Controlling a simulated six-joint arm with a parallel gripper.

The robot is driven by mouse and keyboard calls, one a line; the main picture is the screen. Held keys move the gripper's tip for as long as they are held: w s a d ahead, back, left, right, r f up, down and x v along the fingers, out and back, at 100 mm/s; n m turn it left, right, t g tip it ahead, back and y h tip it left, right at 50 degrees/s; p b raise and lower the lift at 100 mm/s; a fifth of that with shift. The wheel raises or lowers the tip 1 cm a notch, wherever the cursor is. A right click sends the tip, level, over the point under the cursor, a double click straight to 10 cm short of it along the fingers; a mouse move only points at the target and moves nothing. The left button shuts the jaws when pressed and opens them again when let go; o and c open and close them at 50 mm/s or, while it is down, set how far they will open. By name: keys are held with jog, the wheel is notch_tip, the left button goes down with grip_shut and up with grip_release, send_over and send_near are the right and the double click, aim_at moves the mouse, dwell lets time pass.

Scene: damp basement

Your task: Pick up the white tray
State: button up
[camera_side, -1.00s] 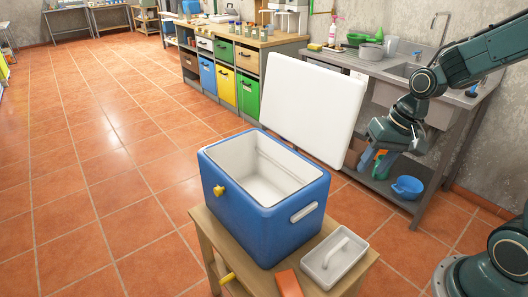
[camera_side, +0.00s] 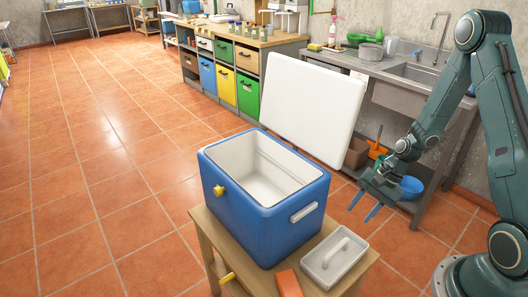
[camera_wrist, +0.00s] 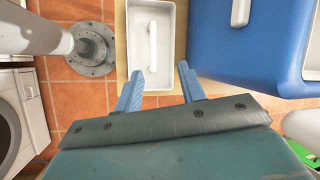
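The white tray (camera_side: 336,258), with a raised handle bar along its middle, lies on the right end of the wooden stand (camera_side: 205,225). In the wrist view the tray (camera_wrist: 170,75) is just ahead of my fingers. My gripper (camera_side: 362,213) is in the air above and behind the tray in the side view, apart from it. Its two blue fingers are spread with nothing between them; they also show in the wrist view (camera_wrist: 162,85).
A blue cooler (camera_side: 258,225) with a white inside stands open beside the tray. Its white lid (camera_side: 310,105) leans upright behind it. An orange-red block (camera_side: 288,284) lies at the stand's front edge. A sink counter (camera_side: 400,70) runs along the back right; open floor lies left.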

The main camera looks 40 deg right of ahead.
aim_at(339, 246)
jog(key=shift+s+d+f+m+y, duration=0.1)
jog(key=shift+s+f+m+y, duration=0.1)
jog(key=shift+f+m, duration=0.4)
jog(key=shift+s+f+m+y, duration=0.1)
jog(key=shift+s+f+m, duration=0.1)
jog(key=shift+f, duration=0.7)
jog(key=shift+s+d+f+m+y, duration=0.15)
jog(key=shift+f+m, duration=0.25)
jog(key=shift+f, duration=0.35)
jog(key=shift+a+f, duration=0.15)
jog(key=shift+a, duration=0.05)
jog(key=shift+w+x, duration=0.2)
jog(key=shift+x, duration=3.95)
jog(key=shift+x, duration=2.55)
jog(key=shift+w, duration=0.15)
grip_shut()
